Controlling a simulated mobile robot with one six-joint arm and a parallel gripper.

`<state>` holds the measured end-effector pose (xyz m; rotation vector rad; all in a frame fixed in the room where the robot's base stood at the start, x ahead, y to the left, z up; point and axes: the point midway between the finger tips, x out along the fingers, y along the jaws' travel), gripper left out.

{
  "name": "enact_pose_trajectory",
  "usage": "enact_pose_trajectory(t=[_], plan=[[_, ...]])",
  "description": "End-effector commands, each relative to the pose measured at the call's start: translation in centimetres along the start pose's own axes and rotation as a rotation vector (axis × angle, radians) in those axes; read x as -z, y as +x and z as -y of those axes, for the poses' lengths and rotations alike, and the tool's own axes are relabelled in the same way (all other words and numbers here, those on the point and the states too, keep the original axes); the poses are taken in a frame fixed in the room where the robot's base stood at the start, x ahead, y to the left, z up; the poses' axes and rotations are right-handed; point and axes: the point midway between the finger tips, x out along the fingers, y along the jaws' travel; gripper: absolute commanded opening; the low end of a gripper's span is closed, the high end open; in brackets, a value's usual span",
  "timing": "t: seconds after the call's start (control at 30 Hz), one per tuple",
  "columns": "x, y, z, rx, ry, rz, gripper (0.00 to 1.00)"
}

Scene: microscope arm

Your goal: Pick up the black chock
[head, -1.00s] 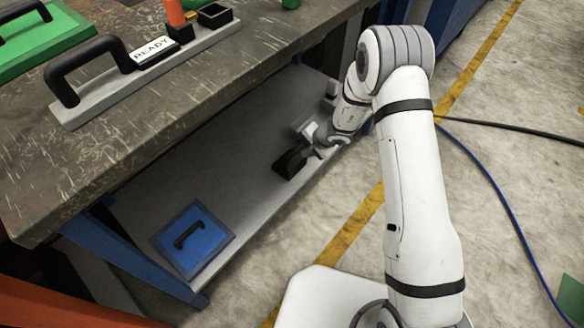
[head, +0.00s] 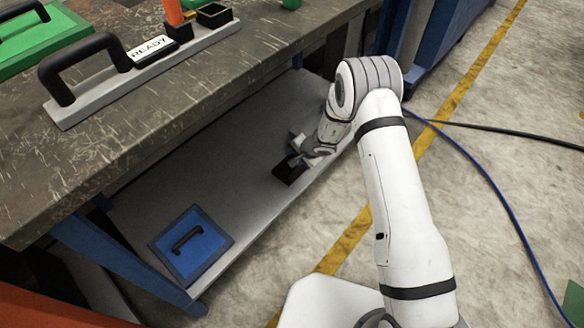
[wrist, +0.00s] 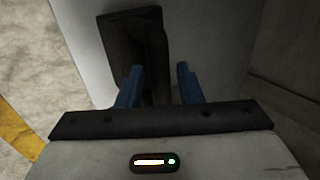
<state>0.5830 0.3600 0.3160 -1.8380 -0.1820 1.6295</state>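The black chock (head: 287,173) rests on the grey lower shelf under the workbench, close to the shelf's front edge. My gripper (head: 297,158) is right at it in the head view and hides part of it. In the wrist view the dark chock (wrist: 133,38) extends from the top of the picture down between the two blue fingers. My gripper (wrist: 158,85) is open there, one finger on each side of the chock's lower part. A narrow strip of grey shows by the right finger. I cannot tell whether the left finger touches the chock.
A blue panel with a black handle (head: 190,245) lies on the shelf (head: 240,165) at the left. The workbench top (head: 130,150) overhangs the shelf's back. On it are a READY fixture (head: 110,85) and a green plate (head: 60,45). Cables (head: 470,160) lie on the floor at right.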

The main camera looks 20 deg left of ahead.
Motion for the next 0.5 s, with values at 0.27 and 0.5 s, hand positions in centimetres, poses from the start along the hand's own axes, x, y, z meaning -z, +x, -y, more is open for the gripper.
enact_pose_trajectory(t=[0.27, 0.5], plan=[[0.03, -0.04, -0.03, 0.0, 0.001, 0.0, 0.1], [0.05, -0.05, -0.07, 0.0, 0.001, 0.0, 0.0]])
